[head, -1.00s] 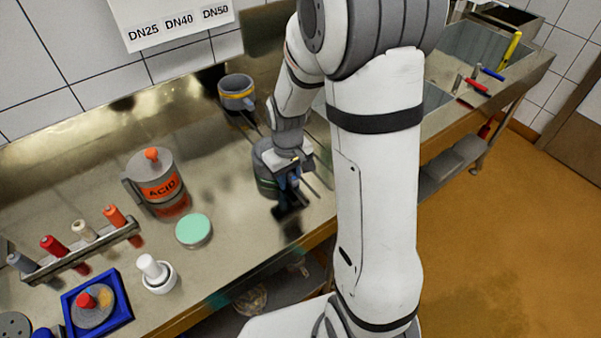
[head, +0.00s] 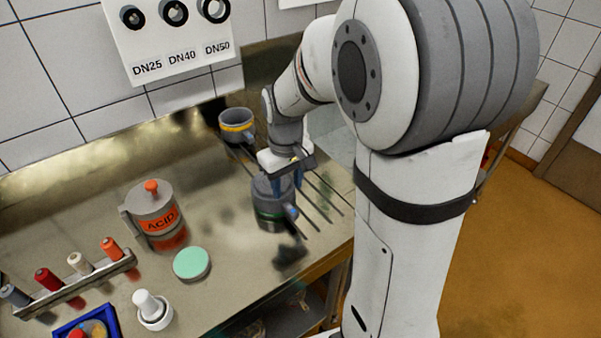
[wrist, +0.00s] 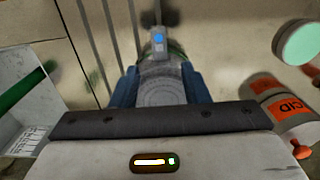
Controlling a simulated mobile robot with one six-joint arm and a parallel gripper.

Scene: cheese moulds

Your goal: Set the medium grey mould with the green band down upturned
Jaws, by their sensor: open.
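The grey mould with the green band (head: 268,203) stands upright on the steel counter, its green band low on its side. A handle-like part with a blue end sticks out at its right. In the wrist view, the mould (wrist: 160,82) shows a round grey face with fine rings toward the camera. My gripper (head: 286,180) is just above the mould, pointing down. In the wrist view, the blue fingers of my gripper (wrist: 160,88) are apart, one at each side of the mould's face. I cannot tell whether they touch it.
A grey mould with a yellow band (head: 236,126) stands behind. An orange-labelled ACID can (head: 156,222), a mint-green disc (head: 192,263) and a white mortar (head: 154,312) stand to the left. Dark bars (head: 318,199) lie right of the mould, near the counter's front edge.

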